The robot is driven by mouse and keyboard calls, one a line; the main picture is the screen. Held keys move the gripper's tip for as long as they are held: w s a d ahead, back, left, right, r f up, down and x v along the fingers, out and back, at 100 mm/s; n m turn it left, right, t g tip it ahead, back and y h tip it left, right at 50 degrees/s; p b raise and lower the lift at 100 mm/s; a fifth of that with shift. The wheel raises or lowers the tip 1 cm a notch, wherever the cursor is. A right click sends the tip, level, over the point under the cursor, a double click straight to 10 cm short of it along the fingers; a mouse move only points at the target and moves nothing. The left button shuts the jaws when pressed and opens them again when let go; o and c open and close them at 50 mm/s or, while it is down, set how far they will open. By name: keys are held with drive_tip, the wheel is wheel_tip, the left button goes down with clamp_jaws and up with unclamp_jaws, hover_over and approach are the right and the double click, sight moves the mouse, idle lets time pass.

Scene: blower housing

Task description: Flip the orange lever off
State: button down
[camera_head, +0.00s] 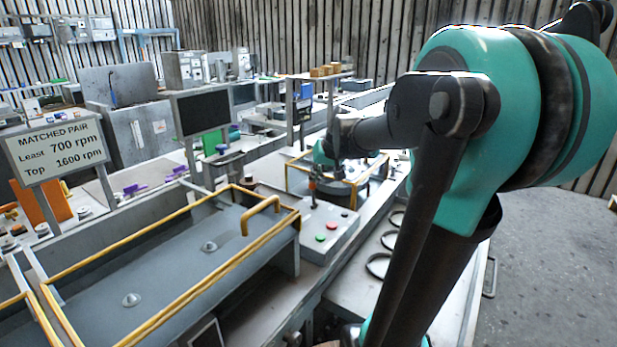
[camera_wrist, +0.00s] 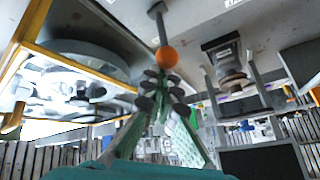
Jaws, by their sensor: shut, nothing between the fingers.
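The orange lever shows in the wrist view as an orange ball knob (camera_wrist: 166,57) on a thin grey stem. The knob lies just beyond my gripper's fingertips (camera_wrist: 161,80); I cannot tell whether they touch it. The fingers are drawn together with nothing between them. In the head view, my gripper (camera_head: 319,168) is small and partly hidden by my wrist, above a grey control box (camera_head: 338,238). A thin upright lever (camera_head: 312,190) rises from the box just below the gripper. Its tilt is hard to judge.
The control box also carries a green button (camera_head: 320,239) and a red button (camera_head: 332,226). A yellow-railed grey tray (camera_head: 170,265) is at the left, and another yellow railing (camera_head: 296,172) stands behind the box. A sign (camera_head: 58,150) gives rpm values.

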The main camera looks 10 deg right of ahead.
drive_tip(key=shift+s+d+f+t+y, duration=0.2)
drive_tip(key=shift+s+d+t+y, duration=0.5)
drive_tip(key=shift+s+d, duration=0.5)
drive_tip(key=shift+r, duration=0.2)
drive_tip(key=shift+r, duration=0.65)
drive_tip(key=v, duration=1.2)
drive_tip(key=shift+s, duration=0.1)
